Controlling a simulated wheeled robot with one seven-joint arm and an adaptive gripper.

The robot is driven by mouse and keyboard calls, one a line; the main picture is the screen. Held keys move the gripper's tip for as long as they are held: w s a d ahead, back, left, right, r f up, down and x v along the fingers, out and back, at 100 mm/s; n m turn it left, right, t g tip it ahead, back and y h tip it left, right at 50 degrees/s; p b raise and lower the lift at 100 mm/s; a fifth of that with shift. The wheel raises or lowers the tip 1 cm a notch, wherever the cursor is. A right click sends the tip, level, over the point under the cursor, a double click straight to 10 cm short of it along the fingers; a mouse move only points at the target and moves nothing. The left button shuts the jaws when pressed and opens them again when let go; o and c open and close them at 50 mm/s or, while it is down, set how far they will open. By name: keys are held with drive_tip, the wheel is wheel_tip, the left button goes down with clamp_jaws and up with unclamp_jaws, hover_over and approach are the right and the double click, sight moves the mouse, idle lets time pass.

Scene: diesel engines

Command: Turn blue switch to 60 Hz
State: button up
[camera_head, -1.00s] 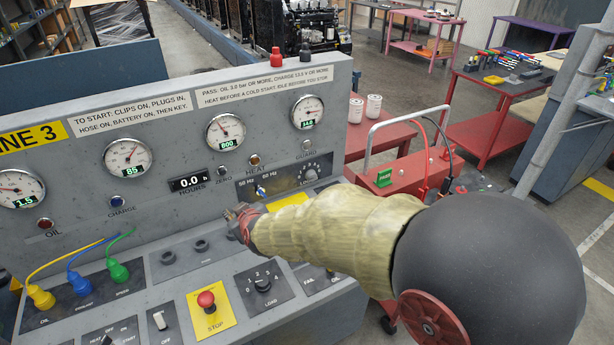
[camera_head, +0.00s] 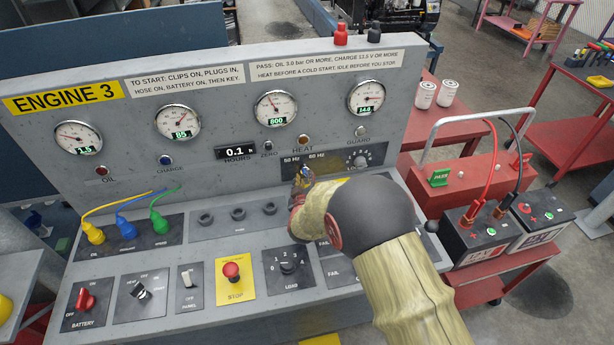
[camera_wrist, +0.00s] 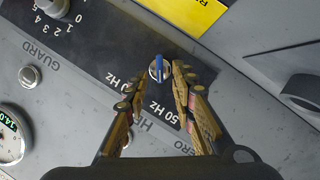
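The blue switch (camera_wrist: 159,68) sits on a dark strip of the engine panel. The 60 Hz label (camera_wrist: 118,79) is partly hidden by a finger. My gripper (camera_wrist: 154,84) is open, with one finger each side of the switch's near side; contact cannot be told. In the head view my gripper (camera_head: 301,184) is at the switch, below the 50 Hz and 60 Hz labels, and mostly covers it.
Below, the sloped console carries a red stop button (camera_head: 231,270), a load selector (camera_head: 289,262) and coloured plugs (camera_head: 127,230). Batteries (camera_head: 475,235) stand on a red cart at the right.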

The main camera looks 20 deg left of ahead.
sight(306, 173)
drive_tip(key=shift+x, duration=1.2)
drive_tip(key=shift+c, duration=1)
drive_tip(key=c, duration=0.4)
clamp_jaws()
